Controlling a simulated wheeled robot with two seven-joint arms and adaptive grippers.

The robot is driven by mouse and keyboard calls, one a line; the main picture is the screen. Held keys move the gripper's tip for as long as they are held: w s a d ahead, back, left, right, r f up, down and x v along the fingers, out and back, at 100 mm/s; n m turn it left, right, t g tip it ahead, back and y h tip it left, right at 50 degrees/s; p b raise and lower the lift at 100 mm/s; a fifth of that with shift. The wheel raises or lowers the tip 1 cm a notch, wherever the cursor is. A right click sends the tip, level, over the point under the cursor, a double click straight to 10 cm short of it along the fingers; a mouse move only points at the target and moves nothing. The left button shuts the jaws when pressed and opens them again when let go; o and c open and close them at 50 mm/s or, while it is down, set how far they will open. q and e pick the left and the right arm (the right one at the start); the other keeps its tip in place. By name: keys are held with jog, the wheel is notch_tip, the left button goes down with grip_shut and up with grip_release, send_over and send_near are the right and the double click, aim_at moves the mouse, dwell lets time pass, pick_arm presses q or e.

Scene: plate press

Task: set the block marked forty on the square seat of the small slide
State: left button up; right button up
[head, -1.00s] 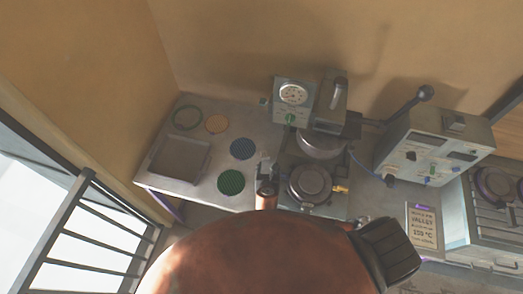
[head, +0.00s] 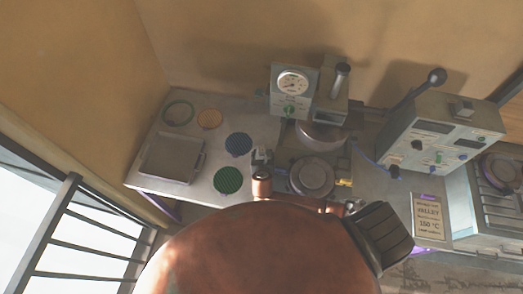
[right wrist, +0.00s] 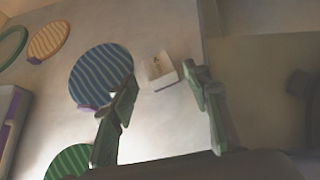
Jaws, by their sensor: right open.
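A small pale block (right wrist: 160,70) with a dark mark too blurred to read lies on the worktop, just right of the blue ribbed disc in the right wrist view. My right gripper (right wrist: 162,105) is open and empty, its two fingers spread on either side below the block, apart from it. My left gripper is not in view.
A blue disc (head: 239,145), a green disc (head: 228,180), an orange disc (head: 209,119), a green ring (head: 177,113) and a grey tray (head: 145,158) lie on the left. A press with a gauge (head: 292,82) and round plate (head: 312,176) stands right of the gripper. A control box (head: 440,130) stands further right.

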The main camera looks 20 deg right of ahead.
aim_at(262, 149)
jog(key=shift+x, duration=3.15)
jog(key=shift+a, duration=0.1)
grip_shut()
jog(key=shift+r, duration=0.1)
